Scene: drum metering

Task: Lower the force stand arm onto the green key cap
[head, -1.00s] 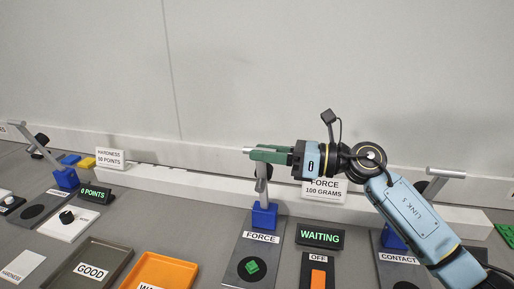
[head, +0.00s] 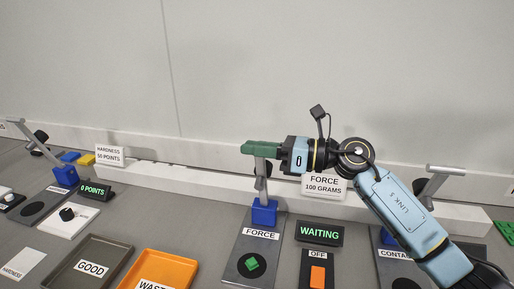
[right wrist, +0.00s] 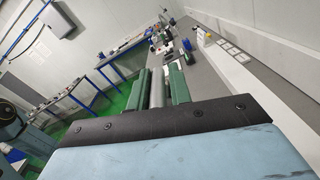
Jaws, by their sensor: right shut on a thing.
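The force stand has a blue block (head: 264,212) on a dark grey base marked FORCE (head: 262,234), with a raised grey arm (head: 261,187). The green key cap (head: 251,264) sits on the round black pad (head: 238,270) of that base, in front of the block. My right gripper (head: 260,148) has green fingers at the top of the raised arm, above and behind the cap. In the right wrist view, the fingers are shut on the arm's grey bar handle (right wrist: 157,88). The handle is mostly hidden in the head view. My left gripper is not in view.
A display (head: 319,232) reads WAITING, beside an orange switch (head: 318,276) marked OFF. The CONTACT stand (head: 433,180) is at right, partly behind my right arm. The GOOD tray (head: 88,264) and orange WASTE tray (head: 158,269) lie left of the force stand.

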